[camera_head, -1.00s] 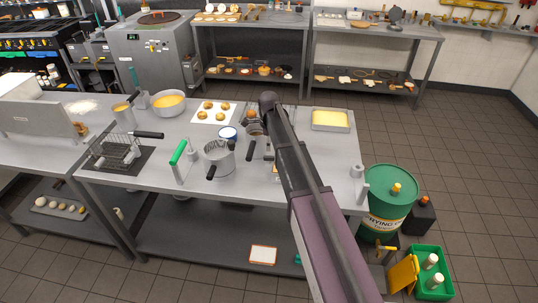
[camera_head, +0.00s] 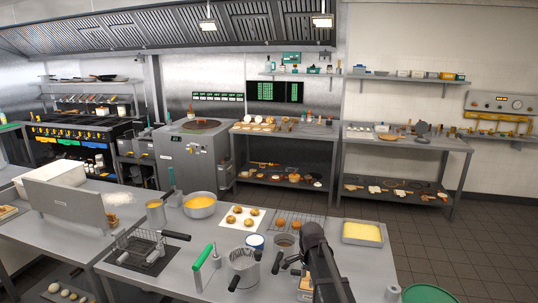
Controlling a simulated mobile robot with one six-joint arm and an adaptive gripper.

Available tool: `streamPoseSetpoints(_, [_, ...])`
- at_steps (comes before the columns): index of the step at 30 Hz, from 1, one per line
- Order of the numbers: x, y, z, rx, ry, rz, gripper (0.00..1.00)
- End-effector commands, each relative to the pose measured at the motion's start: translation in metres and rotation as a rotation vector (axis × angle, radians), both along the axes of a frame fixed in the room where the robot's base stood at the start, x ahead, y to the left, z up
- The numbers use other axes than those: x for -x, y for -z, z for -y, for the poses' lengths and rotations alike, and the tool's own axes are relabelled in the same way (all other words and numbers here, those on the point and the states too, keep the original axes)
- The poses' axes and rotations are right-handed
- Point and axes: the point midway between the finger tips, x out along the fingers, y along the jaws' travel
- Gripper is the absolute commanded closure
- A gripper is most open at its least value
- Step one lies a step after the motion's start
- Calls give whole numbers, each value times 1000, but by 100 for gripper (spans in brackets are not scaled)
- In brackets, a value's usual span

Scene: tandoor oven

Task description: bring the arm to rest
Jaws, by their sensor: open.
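My arm (camera_head: 322,265) rises from the bottom edge, right of centre, over the steel worktable (camera_head: 215,262). Its dark rounded joint (camera_head: 312,232) is its highest visible part. I see nothing held.
A green drum (camera_head: 428,294) is at lower right. Floor beyond the table is clear.

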Motion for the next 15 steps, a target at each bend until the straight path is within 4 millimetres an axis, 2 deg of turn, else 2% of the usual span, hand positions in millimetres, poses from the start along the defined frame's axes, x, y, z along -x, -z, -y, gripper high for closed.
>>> streamPoseSetpoints(1, [18,3,3,0,-63,0,43])
streamPoseSetpoints(15, [119,15,26,0,-694,-1,43])
